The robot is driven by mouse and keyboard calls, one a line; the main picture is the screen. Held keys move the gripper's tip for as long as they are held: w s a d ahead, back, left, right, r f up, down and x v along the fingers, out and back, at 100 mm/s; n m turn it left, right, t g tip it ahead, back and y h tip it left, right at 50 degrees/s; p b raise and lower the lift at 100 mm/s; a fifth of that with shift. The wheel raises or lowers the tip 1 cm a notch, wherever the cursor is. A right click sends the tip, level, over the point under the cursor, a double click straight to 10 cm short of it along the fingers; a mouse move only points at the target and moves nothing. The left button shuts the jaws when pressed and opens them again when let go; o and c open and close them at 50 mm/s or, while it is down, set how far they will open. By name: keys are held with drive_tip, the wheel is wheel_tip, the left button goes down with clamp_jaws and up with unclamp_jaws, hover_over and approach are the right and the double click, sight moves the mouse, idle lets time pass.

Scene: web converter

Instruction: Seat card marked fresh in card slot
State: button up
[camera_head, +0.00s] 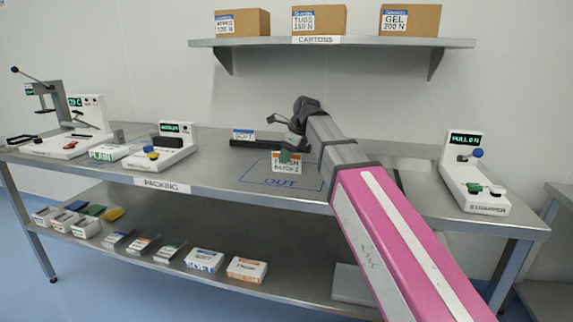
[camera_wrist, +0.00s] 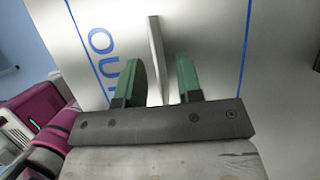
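The card marked fresh (camera_head: 287,166) is a white card with an orange top band, upright over or on the table in the blue OUT area. In the wrist view the card (camera_wrist: 156,45) shows edge-on as a thin plate between my two green fingers. My gripper (camera_head: 289,153) is above the card, and one green finger covers part of its top. In the wrist view my gripper (camera_wrist: 162,75) stands open around the card, with a clear gap at the right finger. A black bar (camera_head: 257,144), which may be the card slot, lies behind and left. Whether the card's lower edge touches the table is unclear.
A blue-topped card (camera_head: 243,134) stands at the black bar. A white device (camera_head: 163,149) is to the left and another (camera_head: 473,175) to the right. The OUT outline (camera_head: 260,184) is bare around the card. A carton shelf (camera_head: 330,43) hangs above.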

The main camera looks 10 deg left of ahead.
sight(286, 172)
drive_tip(key=shift+f, duration=0.2)
idle(0.3)
clamp_jaws()
drive_tip(key=shift+r, duration=0.8)
drive_tip(key=s+a+r, duration=0.5)
drive_tip(key=s+r, duration=0.5)
drive_tip(key=shift+s+a, duration=0.15)
drive_tip(key=shift+a, duration=0.05)
